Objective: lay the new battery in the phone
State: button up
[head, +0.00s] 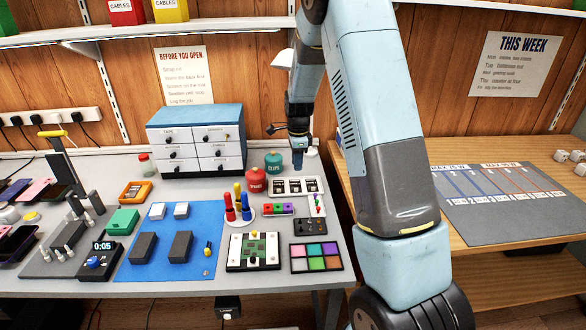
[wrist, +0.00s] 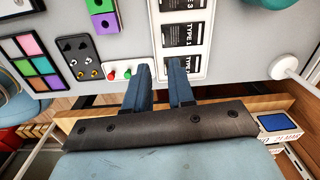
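A white battery tray (head: 284,194) lies at the back right of the bench, with several black batteries in it. A white-framed unit with a green board (head: 242,258), perhaps the opened phone, lies at the bench front.
Red and teal pots (head: 256,180) and a blue drawer cabinet (head: 196,138) stand left of my gripper. A blue mat (head: 162,270) holds dark blocks.

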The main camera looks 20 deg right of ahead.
aim_at(296, 191)
jog(key=shift+m, duration=0.5)
jog(key=shift+w+f, duration=0.2)
jog(key=shift+f, duration=1.6)
jog(key=shift+w+f, duration=0.2)
jog(key=shift+f, duration=1.6)
jog(key=shift+w+f, duration=0.2)
jog(key=shift+f, duration=1.6)
grip_shut()
jog(key=shift+r, duration=0.2)
jog(key=shift+s+r, duration=0.1)
jog(key=shift+r, duration=2.25)
